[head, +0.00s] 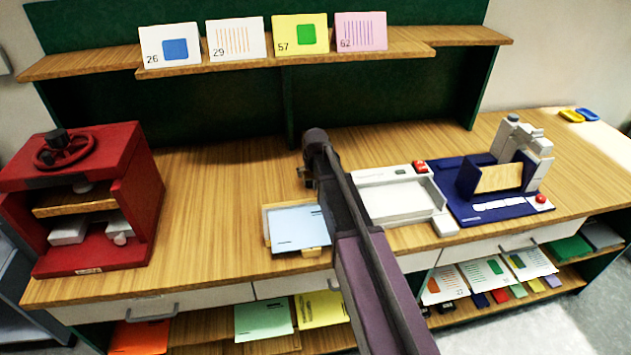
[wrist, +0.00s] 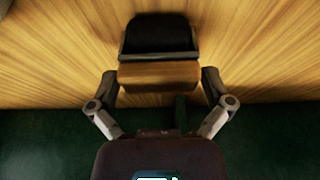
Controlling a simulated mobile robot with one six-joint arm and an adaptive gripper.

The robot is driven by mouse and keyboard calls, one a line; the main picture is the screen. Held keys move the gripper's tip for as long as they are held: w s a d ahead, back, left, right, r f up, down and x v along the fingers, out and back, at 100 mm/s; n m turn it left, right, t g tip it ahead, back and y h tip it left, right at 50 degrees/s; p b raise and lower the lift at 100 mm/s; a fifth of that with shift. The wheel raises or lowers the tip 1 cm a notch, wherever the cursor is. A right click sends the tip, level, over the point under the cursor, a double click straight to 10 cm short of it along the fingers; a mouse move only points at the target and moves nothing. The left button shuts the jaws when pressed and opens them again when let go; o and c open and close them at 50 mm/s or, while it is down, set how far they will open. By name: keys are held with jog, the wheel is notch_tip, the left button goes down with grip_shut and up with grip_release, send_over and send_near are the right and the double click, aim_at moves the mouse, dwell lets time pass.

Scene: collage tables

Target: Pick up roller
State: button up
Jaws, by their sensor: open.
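A block-shaped thing with a black rounded top (wrist: 157,36) and a tan wooden front stands on the wood surface in the wrist view. It looks like the roller, but I cannot be sure. My gripper (wrist: 160,78) is open, with one finger on each side of the wooden front. I cannot tell whether the fingers touch it. In the head view my gripper (head: 305,178) is low over the middle of the table. The thing between the fingers is not clear there, as my arm hides much of that spot.
A red press (head: 140,165) stands at the left of the table (head: 215,190). A light blue sheet on a wooden board (head: 297,228) lies near the front. A white tray (head: 400,200) and a blue machine (head: 470,207) are right of my arm. A shelf (head: 210,58) holds several cards.

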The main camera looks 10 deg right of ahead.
jog(key=shift+b+x, duration=0.5)
jog(key=shift+x, duration=0.35)
jog(key=c, duration=0.8)
